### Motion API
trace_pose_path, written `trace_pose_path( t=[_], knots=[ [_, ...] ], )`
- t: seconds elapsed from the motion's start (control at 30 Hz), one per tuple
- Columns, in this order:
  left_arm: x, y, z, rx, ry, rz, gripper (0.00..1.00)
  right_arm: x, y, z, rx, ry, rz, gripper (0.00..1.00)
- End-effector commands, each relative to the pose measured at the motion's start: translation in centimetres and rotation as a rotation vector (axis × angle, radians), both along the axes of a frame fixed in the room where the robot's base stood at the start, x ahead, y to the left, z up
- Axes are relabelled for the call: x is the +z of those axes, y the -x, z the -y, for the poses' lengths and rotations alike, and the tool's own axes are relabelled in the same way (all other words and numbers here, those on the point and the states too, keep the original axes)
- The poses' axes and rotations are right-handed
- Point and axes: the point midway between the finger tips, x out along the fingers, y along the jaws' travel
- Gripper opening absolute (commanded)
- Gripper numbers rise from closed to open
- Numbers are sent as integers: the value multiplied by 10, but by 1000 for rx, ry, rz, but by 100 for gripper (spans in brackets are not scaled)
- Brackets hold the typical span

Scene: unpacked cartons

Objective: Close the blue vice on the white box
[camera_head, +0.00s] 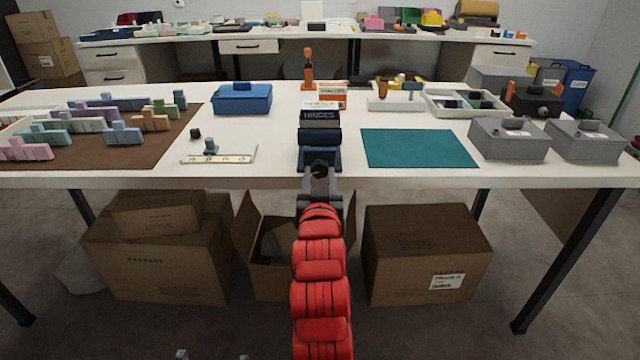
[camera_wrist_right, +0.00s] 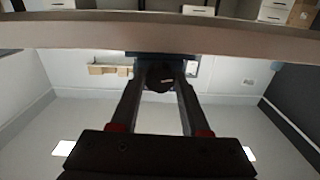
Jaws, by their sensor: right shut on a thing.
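The blue vice (camera_head: 320,158) stands at the front edge of the white table in the head view. My right gripper (camera_head: 319,178) is shut on the vice's dark round handle (camera_wrist_right: 160,77), at the table edge. The right wrist view shows the handle between both fingertips. Small grey tips at the bottom edge of the head view may be my left gripper; its state is unclear.
A teal mat (camera_head: 418,148) lies right of the vice, with grey boxes (camera_head: 508,139) beyond it. A blue case (camera_head: 242,99) and a metal strip (camera_head: 218,155) are on the left. An orange-white box (camera_head: 334,92) stands behind. Cartons (camera_head: 428,250) sit under the table.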

Motion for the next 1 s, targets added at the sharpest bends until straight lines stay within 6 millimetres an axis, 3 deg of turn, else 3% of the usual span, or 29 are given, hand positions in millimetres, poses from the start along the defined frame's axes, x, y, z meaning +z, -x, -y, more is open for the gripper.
trace_pose_path(
  t=[0.5,1.0],
  knots=[
    [-16,3,0,3,-21,16,100,-4,0,-1,-1,-363,-7,0],
    [-17,4,0,3,-25,20,100,-3,0,-2,0,-445,-7,0]
  ],
)
